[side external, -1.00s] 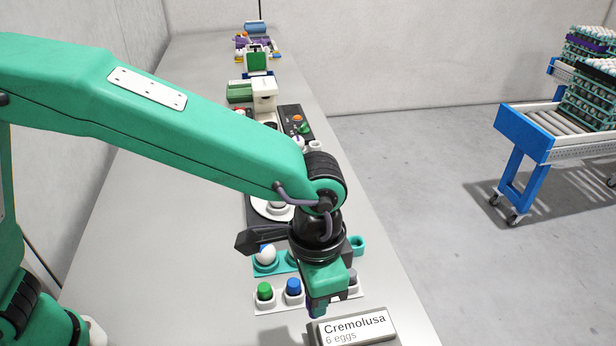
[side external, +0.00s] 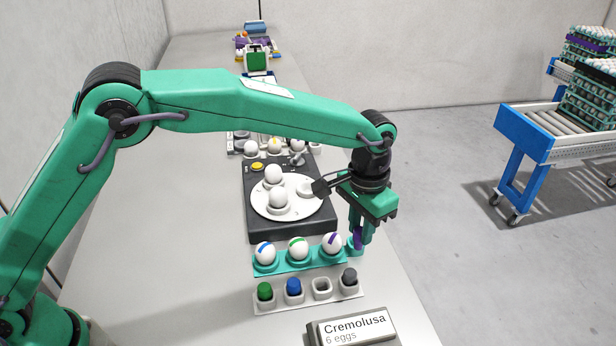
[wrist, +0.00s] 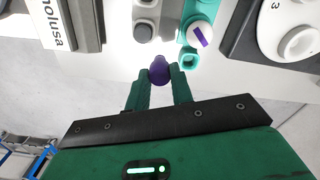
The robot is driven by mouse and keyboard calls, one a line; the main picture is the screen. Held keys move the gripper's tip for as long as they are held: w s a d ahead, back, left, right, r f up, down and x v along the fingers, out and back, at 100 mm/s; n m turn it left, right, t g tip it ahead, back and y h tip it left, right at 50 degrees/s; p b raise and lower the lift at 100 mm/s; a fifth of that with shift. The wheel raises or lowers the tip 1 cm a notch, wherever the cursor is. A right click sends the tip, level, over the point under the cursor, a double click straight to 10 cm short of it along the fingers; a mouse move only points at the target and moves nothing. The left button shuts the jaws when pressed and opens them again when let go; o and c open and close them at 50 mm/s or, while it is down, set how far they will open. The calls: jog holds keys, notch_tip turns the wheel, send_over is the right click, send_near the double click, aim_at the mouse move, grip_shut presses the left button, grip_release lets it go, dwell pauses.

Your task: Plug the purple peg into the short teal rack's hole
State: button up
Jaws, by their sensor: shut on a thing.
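My gripper (side external: 358,234) is shut on the purple peg (side external: 357,240) and holds it by the right end of the teal rack (side external: 284,268). In the wrist view the peg (wrist: 159,70) hangs between the fingertips of my gripper (wrist: 160,78). The empty end hole of the teal rack (wrist: 189,58) shows beside the peg there, and the peg looks apart from it. In the side view my fingers and the peg hide most of that hole. Three white eggs with blue, green and purple stripes stand in the teal rack.
A white rack (side external: 309,299) in front holds green (side external: 265,291), blue (side external: 293,286) and grey (side external: 349,277) pegs, with one empty slot. A dark machine (side external: 254,226) with a white turntable stands behind. A Cremolusa sign (side external: 352,328) is at front. The table's right edge is close.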

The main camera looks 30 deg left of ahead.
jog(key=w+a+f+n, duration=0.1)
jog(key=w+a+f, duration=0.1)
jog(key=w, duration=0.4)
jog(key=shift+a, duration=0.5)
jog(key=shift+f, duration=0.2)
jog(key=shift+f, duration=2.2)
jog(key=shift+f, duration=0.65)
jog(key=o, duration=1)
jog(key=shift+r, duration=0.15)
jog(key=shift+r, duration=3.8)
